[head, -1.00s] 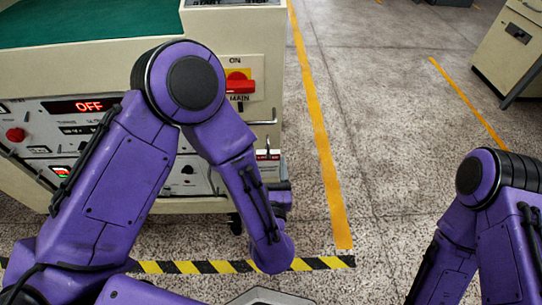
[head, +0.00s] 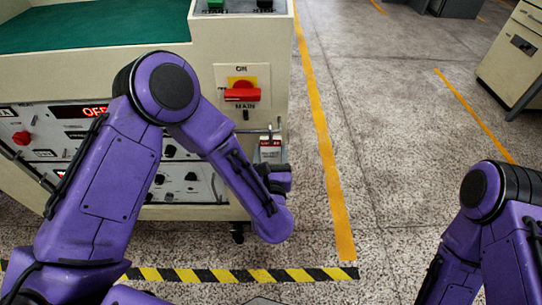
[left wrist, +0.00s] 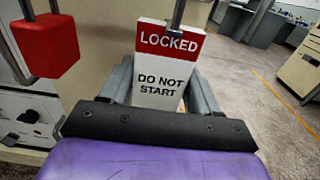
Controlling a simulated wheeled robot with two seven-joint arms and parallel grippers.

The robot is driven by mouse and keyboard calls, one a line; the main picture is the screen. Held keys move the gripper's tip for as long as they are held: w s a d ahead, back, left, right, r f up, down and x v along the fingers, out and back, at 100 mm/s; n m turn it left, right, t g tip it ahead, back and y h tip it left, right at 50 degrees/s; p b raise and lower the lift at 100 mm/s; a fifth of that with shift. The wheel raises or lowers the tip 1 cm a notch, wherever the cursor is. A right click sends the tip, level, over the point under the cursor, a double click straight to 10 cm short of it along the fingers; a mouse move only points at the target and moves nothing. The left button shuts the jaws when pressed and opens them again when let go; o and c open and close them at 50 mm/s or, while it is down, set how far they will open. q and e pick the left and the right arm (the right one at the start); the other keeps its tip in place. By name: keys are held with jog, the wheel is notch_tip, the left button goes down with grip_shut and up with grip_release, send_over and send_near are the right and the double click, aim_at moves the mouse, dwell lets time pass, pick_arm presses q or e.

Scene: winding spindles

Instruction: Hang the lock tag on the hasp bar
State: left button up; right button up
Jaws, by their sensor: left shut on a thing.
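The lock tag (left wrist: 159,78) is a white plate with a red band reading LOCKED and DO NOT START below. My left gripper (left wrist: 162,92) is shut on its lower part, one grey finger at each side. The tag stands roughly upright, with a metal hook or loop (left wrist: 179,14) at its top. In the head view the tag (head: 270,150) shows small above my left gripper (head: 277,172), in front of the cabinet's right edge. The red MAIN switch handle (head: 242,95) is above and left, with a small dark piece (head: 246,115) below it; I cannot tell whether that is the hasp bar.
A red block (left wrist: 46,45) on grey bars is at upper left in the left wrist view, apart from the tag. The cabinet (head: 270,40) has a control panel with an OFF display (head: 95,111). Open floor lies right of the yellow line (head: 325,150).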

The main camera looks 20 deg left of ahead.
pick_arm(q)
jog(key=shift+f, duration=0.3)
pick_arm(e)
jog(key=shift+f, duration=0.3)
pick_arm(q)
jog(key=o, duration=1.1)
jog(key=shift+c, duration=0.2)
jog(key=v, duration=1)
jog(key=shift+s, duration=0.25)
jog(key=shift+r, duration=0.1)
